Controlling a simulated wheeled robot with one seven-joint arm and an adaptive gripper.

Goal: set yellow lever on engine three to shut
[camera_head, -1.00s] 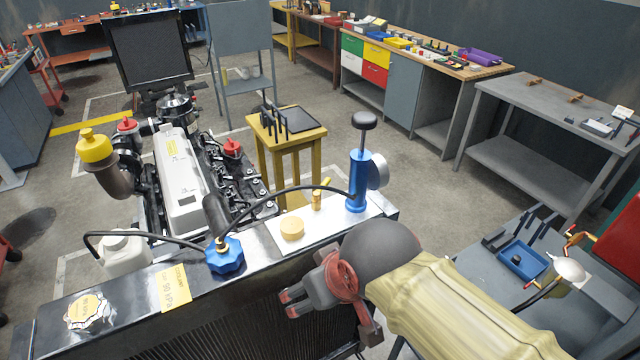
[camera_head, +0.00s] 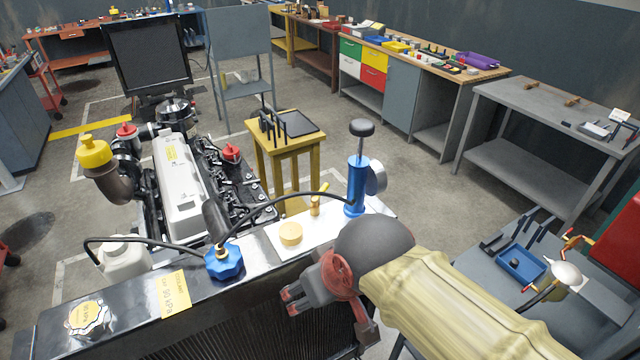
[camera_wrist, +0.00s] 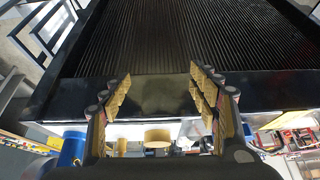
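A small yellow lever (camera_head: 322,189) sits on a brass fitting (camera_head: 315,206) on the white plate (camera_head: 276,236) on top of the radiator, just left of the blue hand pump (camera_head: 356,184). In the wrist view a yellow piece that looks like the same fitting (camera_wrist: 120,147) shows near the bottom, beyond the left finger. My gripper (camera_head: 290,300) is in front of the radiator's upper part, below and nearer than the lever. In the wrist view my gripper (camera_wrist: 160,100) is open and empty, fingers apart. I cannot read an engine number or lever markings.
The engine (camera_head: 182,190) stands behind the radiator (camera_head: 225,330). A grey table with a blue tray (camera_head: 521,264) is at the right.

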